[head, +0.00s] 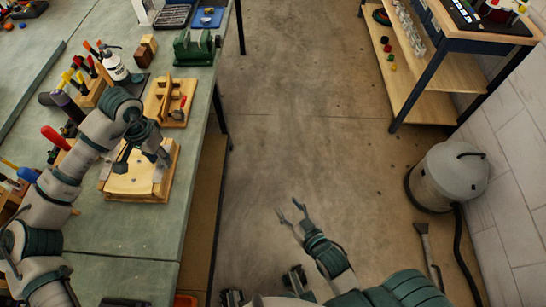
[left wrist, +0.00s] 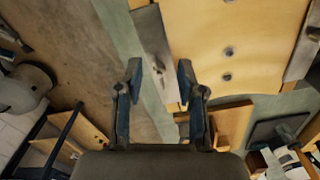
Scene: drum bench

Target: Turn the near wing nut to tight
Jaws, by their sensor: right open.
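A wooden fixture (head: 120,186) with a pale panel lies on the green bench under my left gripper (head: 158,160). In the left wrist view the pale panel (left wrist: 250,25) has a grey metal strip (left wrist: 149,28) along one edge. A small grey metal piece (left wrist: 159,66) on that strip, perhaps the wing nut, shows between my left fingertips. I cannot tell its turn position. The left fingers are apart, with a gap on both sides of this piece. My right gripper (head: 292,213) is open and empty above the floor.
Another wooden fixture (head: 171,103) and a green vise-like block (head: 194,48) stand farther along the bench. Tools with coloured handles (head: 88,66) crowd the left side. Open floor (head: 290,120) lies to the right, with a grey vacuum (head: 450,176) by the wall.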

